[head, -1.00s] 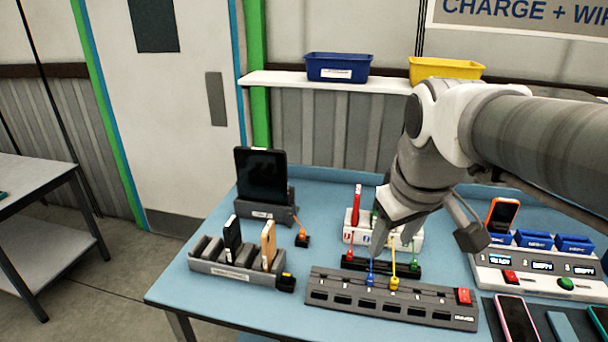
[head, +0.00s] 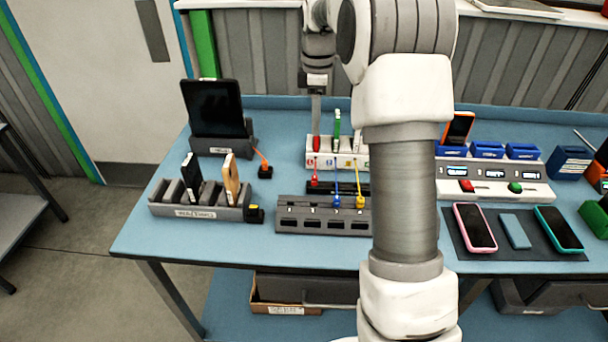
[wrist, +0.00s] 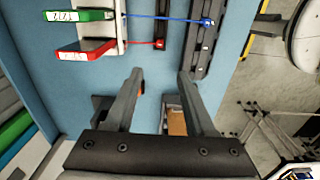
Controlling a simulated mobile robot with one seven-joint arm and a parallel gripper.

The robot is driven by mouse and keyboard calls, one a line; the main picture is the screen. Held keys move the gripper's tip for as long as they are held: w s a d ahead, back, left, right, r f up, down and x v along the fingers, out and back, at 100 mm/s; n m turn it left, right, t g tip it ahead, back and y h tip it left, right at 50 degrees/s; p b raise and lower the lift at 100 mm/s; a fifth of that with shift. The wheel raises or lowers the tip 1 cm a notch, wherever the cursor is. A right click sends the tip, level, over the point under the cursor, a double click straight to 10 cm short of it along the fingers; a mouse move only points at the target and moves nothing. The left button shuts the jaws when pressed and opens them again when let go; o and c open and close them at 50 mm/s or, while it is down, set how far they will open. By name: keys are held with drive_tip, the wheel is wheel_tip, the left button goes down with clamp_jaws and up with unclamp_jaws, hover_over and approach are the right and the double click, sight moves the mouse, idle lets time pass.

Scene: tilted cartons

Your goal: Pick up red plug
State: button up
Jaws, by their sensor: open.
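A small red plug (head: 315,183) sits in the black strip (head: 352,187) on the blue table, joined by a thin red cable to the white numbered stand (head: 313,154). In the wrist view the red plug (wrist: 159,43) lies beyond my fingertips, apart from them. A separate upright red piece (head: 316,143) stands in the white stand, beside a green one (head: 337,123). My gripper (head: 316,108) points down above the stand's left end in the head view. In the wrist view my gripper (wrist: 160,76) is open, with nothing held between its fingers.
A blue plug (head: 336,201) and a yellow plug (head: 360,202) are on the grey slotted block (head: 310,221). The waiting rack (head: 205,211) and a dark tablet (head: 212,108) stand left. My arm hides the table's middle. Phones lie on a dark mat (head: 470,252) at right.

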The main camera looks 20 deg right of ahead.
sight(315, 177)
wheel_tip(315, 177, down, 18)
drive_tip(key=shift+d+r, duration=0.1)
idle(0.5)
clamp_jaws()
idle(0.3)
